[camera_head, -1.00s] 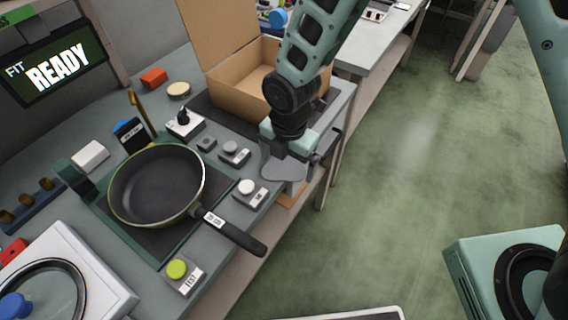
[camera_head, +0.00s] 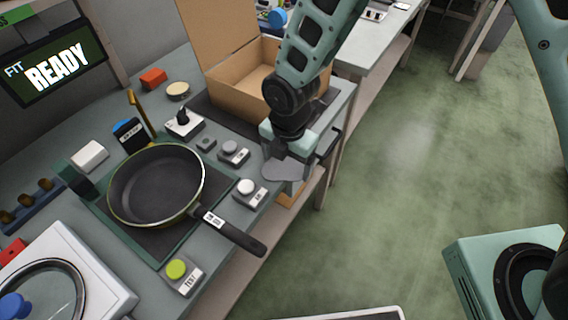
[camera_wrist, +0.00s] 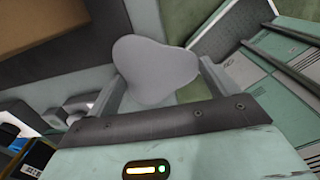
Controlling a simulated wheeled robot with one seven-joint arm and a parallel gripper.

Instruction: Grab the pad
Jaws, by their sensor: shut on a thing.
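The pad (camera_head: 284,170) is a flat grey piece with a rounded, lobed outline. My gripper (camera_head: 290,153) is shut on it and holds it beyond the right edge of the bench, in front of the cardboard box. In the wrist view the pad (camera_wrist: 155,72) sits between the two fingers of my gripper (camera_wrist: 157,88), its broad face toward the camera. Part of the pad's near edge is hidden behind the dark bar of my gripper.
Small control boxes (camera_head: 234,153) stand between pan and gripper. An open cardboard box (camera_head: 232,88) stands behind. A screen (camera_head: 55,62) reads READY.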

